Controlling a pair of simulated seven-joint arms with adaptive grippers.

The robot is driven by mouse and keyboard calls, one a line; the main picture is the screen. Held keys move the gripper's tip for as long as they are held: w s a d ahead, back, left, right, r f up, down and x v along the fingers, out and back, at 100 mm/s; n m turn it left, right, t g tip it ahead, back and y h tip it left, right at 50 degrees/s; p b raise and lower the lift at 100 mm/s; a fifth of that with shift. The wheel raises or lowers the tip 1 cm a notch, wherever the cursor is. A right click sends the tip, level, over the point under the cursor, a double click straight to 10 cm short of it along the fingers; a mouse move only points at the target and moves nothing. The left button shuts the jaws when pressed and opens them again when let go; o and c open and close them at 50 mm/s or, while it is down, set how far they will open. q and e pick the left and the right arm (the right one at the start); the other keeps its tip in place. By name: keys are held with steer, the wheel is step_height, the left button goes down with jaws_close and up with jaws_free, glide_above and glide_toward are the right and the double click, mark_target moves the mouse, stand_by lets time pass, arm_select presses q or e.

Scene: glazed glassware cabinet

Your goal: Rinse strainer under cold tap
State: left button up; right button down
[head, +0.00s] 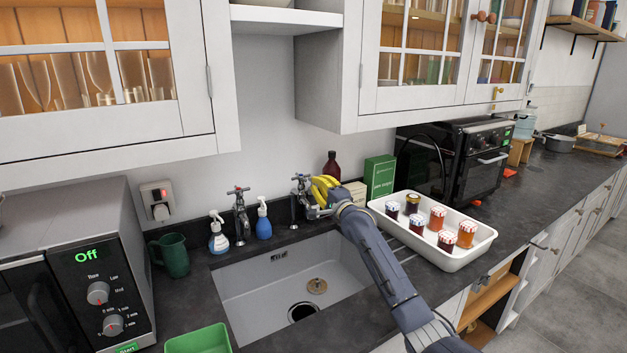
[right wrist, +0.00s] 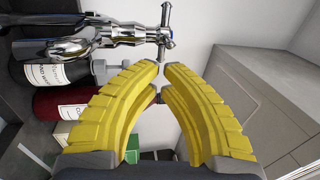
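A small brass-coloured round disc (head: 316,286), perhaps the strainer, lies in the white sink (head: 245,296) beside the dark drain hole (head: 302,312). Two chrome taps stand behind the sink, a left one (head: 240,216) and a right one (head: 295,207). My right gripper (head: 318,188) is at the right tap, its yellow fingers close to the handle. In the right wrist view the fingertips (right wrist: 162,69) nearly meet just below the tap's cross handle (right wrist: 165,32). A narrow gap shows between them; whether they grip the handle is unclear. My left gripper is out of view.
A white tray (head: 470,257) of several jars sits right of the sink. A green tub (head: 199,341) is at the front. Wall cabinets (head: 330,85) hang above.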

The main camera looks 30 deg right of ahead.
steer(key=shift+w+r, duration=0.15)
steer(key=shift+w, duration=0.65)
steer(key=shift+w+r, duration=0.15)
steer(key=shift+w, duration=0.6)
steer(key=shift+d, duration=0.1)
